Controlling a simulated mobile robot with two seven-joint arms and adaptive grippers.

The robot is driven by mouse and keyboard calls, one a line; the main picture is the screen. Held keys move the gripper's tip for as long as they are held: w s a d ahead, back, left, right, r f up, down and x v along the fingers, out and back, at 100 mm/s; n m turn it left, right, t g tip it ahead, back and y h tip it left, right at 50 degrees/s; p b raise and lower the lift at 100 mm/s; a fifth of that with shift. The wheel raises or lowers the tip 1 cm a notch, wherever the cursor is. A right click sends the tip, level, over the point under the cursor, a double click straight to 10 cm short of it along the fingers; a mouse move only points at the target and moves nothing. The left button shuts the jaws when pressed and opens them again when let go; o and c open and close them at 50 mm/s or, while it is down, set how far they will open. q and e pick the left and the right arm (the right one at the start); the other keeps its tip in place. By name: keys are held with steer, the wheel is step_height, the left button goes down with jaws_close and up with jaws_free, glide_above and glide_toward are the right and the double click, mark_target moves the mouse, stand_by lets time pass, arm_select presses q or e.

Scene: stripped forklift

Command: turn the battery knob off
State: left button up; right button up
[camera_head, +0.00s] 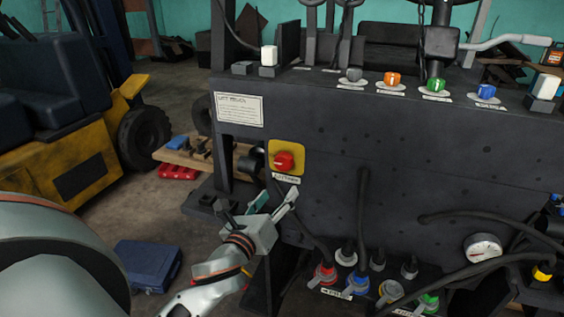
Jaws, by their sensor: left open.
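The battery knob (284,161) is a red knob on a yellow square plate on the dark front panel, left of its middle. A small label sits below it. My left gripper (272,203) is below and slightly left of the knob, apart from it. Its fingers point up and are open, with nothing seen between them. My right gripper does not show.
Orange, green and blue knobs (392,79) line the panel's top ledge. Coloured connectors (357,285) and black cables (363,215) are low on the panel. A gauge (482,247) is at the lower right. A blue case (148,264) lies on the floor.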

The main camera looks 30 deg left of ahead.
arm_select(q)
steer(key=m+y, duration=0.1)
steer(key=m, duration=0.1)
glide_toward(282, 164)
steer(key=w, duration=0.2)
steer(key=shift+t, duration=0.4)
steer(key=x, duration=0.5)
steer(key=p+x, duration=0.1)
steer(key=x, duration=0.1)
steer(key=shift+w+a+f, duration=0.25)
steer(key=shift+a+f, duration=0.05)
steer(key=shift+a, duration=0.05)
steer(key=c, duration=1.1)
